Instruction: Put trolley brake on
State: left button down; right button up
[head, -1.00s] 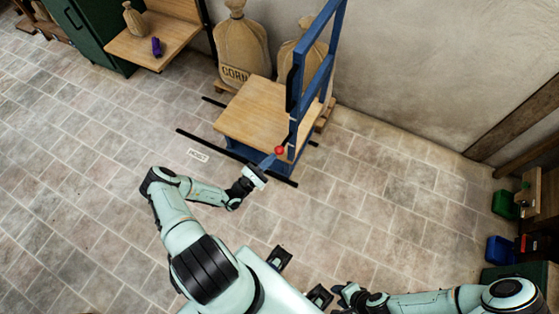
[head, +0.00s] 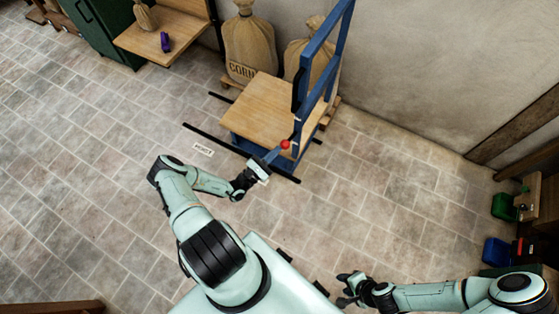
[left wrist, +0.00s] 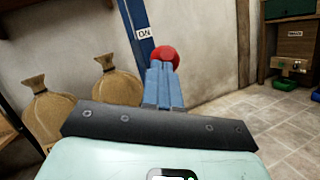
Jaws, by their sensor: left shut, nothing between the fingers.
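The trolley has a wooden deck (head: 262,112), a blue frame and a tall blue handle frame (head: 325,62) at its right end. A red ball knob (head: 285,144) stands at the near side of the handle post. My left gripper (head: 271,156) is shut and empty, its fingertips at or just short of the knob; contact is unclear. In the left wrist view the red knob (left wrist: 166,56) shows just beyond the shut blue-grey fingers (left wrist: 163,88), which hide any lever below it. An "ON" label (left wrist: 144,34) is on the blue post. My right gripper (head: 345,289) appears open, low at right, away from the trolley.
Corn sacks (head: 250,45) stand behind the trolley against the wall. A wooden shelf (head: 160,38) with a purple item is at upper left. Dark floor lines and a floor label (head: 203,150) lie beside the trolley. Green and blue bins (head: 497,250) are at far right. The floor is otherwise clear.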

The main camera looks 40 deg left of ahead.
pick_arm(q)
jog(key=b+v, duration=0.4)
jog(key=v, duration=0.9)
jog(key=shift+a, duration=0.4)
pick_arm(e)
jog(key=s+f, duration=0.3)
jog(key=f, duration=0.2)
jog(key=shift+s+d, duration=0.15)
jog(key=shift+s, duration=0.1)
pick_arm(q)
jog(key=shift+w+d, duration=0.1)
